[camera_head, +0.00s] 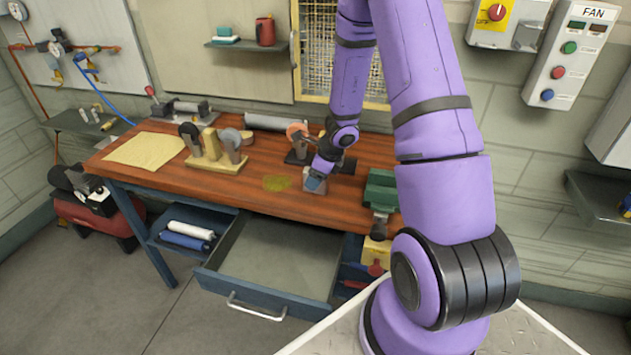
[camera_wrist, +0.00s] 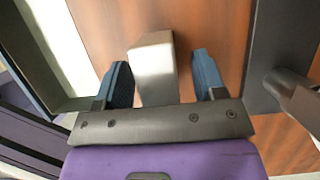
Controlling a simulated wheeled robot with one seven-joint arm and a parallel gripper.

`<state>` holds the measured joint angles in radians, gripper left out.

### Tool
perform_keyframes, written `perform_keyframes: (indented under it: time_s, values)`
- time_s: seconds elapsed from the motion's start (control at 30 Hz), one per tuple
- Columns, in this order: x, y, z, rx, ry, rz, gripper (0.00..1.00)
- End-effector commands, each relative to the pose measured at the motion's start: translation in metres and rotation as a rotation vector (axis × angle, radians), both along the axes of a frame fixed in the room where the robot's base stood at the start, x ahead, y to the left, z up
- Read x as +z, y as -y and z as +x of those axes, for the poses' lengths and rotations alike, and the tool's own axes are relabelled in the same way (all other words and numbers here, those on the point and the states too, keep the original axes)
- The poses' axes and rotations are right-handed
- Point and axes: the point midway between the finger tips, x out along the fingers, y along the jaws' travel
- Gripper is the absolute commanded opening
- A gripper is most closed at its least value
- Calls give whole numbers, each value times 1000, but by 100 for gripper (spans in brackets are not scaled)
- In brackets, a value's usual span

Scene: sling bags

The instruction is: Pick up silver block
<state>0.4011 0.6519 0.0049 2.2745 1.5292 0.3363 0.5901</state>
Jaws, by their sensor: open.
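The silver block (camera_wrist: 154,72) stands on the brown wooden bench top in the wrist view. My gripper (camera_wrist: 163,68) is open, with one blue finger on each side of the block. A gap shows between the block and the right finger; the left finger is closer to it, and I cannot tell whether it touches. In the head view my gripper (camera_head: 315,184) is low over the front part of the workbench (camera_head: 225,190), and its fingers hide most of the block.
A green vise (camera_head: 381,190) stands right of my gripper. A wooden holder with tools (camera_head: 214,160) and a yellow cloth (camera_head: 145,150) are to the left. An empty drawer (camera_head: 270,262) hangs open below the bench front.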

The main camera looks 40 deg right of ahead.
Motion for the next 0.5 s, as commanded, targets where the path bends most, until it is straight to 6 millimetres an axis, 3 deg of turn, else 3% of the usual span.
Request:
perform_keyframes:
  time_s: [0.2, 0.47, 0.5]
  values:
    - [0, 0, 0, 0, 0, 0, 62]
    - [0, 0, 0, 0, 0, 0, 2]
    - [0, 0, 0, 0, 1, 1, 0]
